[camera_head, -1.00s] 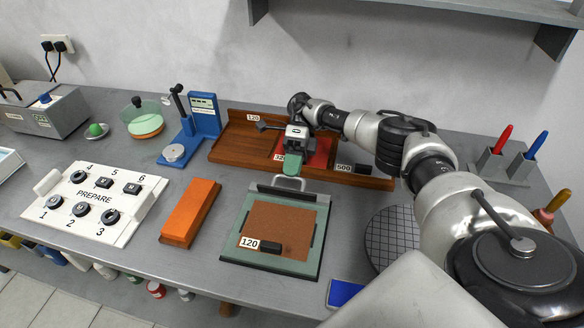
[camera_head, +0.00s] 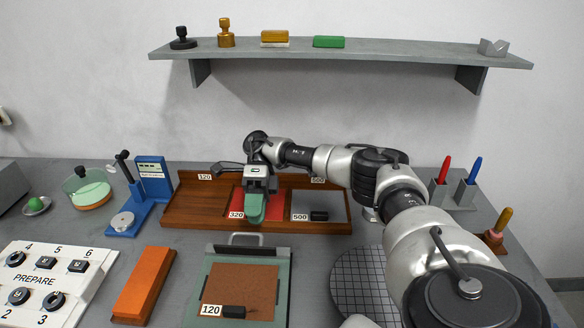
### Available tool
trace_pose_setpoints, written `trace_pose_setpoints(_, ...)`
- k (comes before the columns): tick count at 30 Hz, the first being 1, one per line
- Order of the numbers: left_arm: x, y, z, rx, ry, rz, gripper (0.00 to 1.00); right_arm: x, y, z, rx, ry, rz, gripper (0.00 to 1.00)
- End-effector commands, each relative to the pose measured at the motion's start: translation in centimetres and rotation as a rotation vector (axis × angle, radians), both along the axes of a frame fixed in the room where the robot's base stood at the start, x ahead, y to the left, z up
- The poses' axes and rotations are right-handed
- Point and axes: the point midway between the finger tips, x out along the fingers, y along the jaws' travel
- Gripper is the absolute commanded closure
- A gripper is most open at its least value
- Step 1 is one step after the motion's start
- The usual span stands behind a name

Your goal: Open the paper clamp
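The green plate (camera_head: 284,295) lies on the bench and carries a brown sheet (camera_head: 256,283) with a black piece labelled 120. The paper clamp is a dark bar (camera_head: 247,251) with a grey loop handle (camera_head: 246,238) along the plate's far edge; it looks down against the plate. My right gripper (camera_head: 256,208) hangs beyond the handle, in front of the red sheet labelled 320 (camera_head: 275,203). A green piece shows at its end; I cannot tell whether this is the fingers or something held. It appears apart from the handle. My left gripper is not in view.
A wooden tray (camera_head: 184,208) stands behind the plate. An orange block (camera_head: 145,283) lies left of it and a gridded disc (camera_head: 358,285) right. The white PREPARE panel (camera_head: 85,290) is at far left. A shelf (camera_head: 340,52) hangs above.

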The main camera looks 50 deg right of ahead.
Motion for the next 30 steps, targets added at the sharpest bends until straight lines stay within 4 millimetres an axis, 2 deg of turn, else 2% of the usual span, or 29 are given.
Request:
trace_pose_setpoints(9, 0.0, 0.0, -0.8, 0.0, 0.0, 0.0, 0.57, -4.9, -2.4, 3.1, 0.0, -0.001, -0.002, 0.64)
trace_pose_setpoints(15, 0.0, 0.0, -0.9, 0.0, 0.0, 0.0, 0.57, -7.4, -3.6, 4.9, 0.0, -0.001, -0.001, 0.64)
trace_pose_setpoints(21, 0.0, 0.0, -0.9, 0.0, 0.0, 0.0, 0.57, -8.4, -4.0, 5.6, -0.001, -0.001, 0.0, 0.64)
trace_pose_setpoints(30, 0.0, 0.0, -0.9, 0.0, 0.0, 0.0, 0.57, -8.4, -4.0, 5.6, 0.001, -0.001, 0.0, 0.64)
